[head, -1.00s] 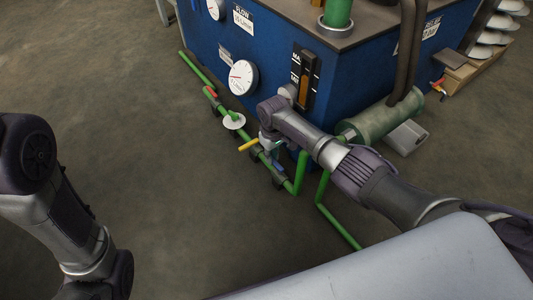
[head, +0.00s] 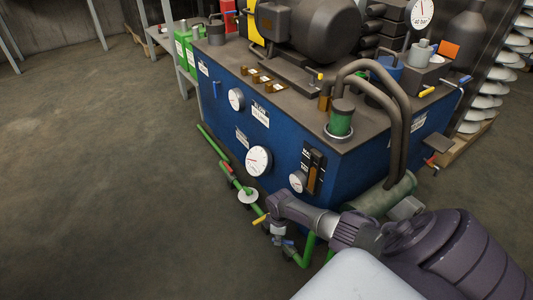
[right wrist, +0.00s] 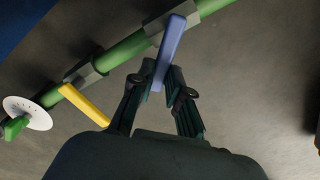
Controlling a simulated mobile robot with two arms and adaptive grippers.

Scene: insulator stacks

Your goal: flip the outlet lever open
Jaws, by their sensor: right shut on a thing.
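A blue lever (right wrist: 170,45) sits on a valve of the green pipe (right wrist: 125,50) in the right wrist view, lying roughly crosswise to the pipe. My right gripper (right wrist: 163,82) is shut on the lower end of this lever, with one finger on each side. In the head view the right gripper (head: 278,238) is low beside the tank's front corner, and the blue lever (head: 289,242) shows only small there. A yellow lever (right wrist: 84,105) stands out from the same pipe, left of the gripper. I cannot read which lever is the outlet. My left gripper is not in view.
The blue tank (head: 275,140) stands behind the pipe with gauges, such as a white dial (head: 258,161). A white disc (head: 248,195) and a red lever (head: 227,167) are further along the pipe. A green cylinder (head: 380,195) lies close to my right arm. Open floor lies left.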

